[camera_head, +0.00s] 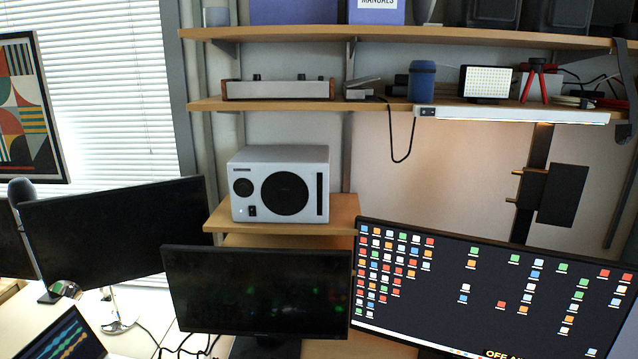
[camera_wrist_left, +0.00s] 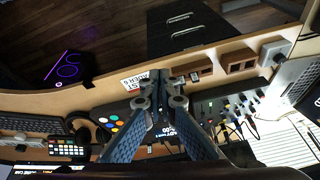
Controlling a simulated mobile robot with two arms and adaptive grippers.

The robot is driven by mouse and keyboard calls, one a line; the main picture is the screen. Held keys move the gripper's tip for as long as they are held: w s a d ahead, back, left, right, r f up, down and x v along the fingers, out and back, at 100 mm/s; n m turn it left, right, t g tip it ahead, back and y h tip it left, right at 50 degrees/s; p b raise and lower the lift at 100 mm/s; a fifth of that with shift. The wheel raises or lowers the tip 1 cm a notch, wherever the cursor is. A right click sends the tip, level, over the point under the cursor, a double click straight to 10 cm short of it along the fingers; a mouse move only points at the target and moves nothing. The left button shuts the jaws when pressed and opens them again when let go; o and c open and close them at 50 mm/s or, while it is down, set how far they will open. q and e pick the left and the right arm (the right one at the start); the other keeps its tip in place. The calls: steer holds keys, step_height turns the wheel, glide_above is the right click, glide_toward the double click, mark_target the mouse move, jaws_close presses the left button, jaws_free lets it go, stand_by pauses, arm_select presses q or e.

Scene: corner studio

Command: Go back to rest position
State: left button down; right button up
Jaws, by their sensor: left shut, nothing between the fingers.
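In the left wrist view my left gripper (camera_wrist_left: 168,98) shows with its two fingers brought together and nothing between them. It hangs over a desk with a light wooden edge (camera_wrist_left: 225,50). Neither gripper shows in the head view, and my right gripper is in neither view.
The head view shows a white speaker (camera_head: 282,184), a dark monitor (camera_head: 255,292), a lit monitor (camera_head: 490,285) and a shelf (camera_head: 370,105).

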arm_select(q)
steer(key=s+f+n+g+b, duration=0.1)
steer(key=s+f+b, duration=0.1)
steer(key=f, duration=1.3)
steer(key=s+f+g+b, duration=0.1)
steer(key=f+b, duration=0.2)
steer(key=f, duration=1.3)
steer(key=s+a+f+b, duration=0.1)
steer(key=s+f, duration=0.7)
steer(key=f, duration=0.2)
steer(key=s+a+f+b, duration=0.2)
steer(key=s+f, duration=0.7)
steer(key=shift+s+a+f+g, duration=0.2)
steer(key=shift+a+f+g, duration=0.05)
steer(key=shift+f+g, duration=0.15)
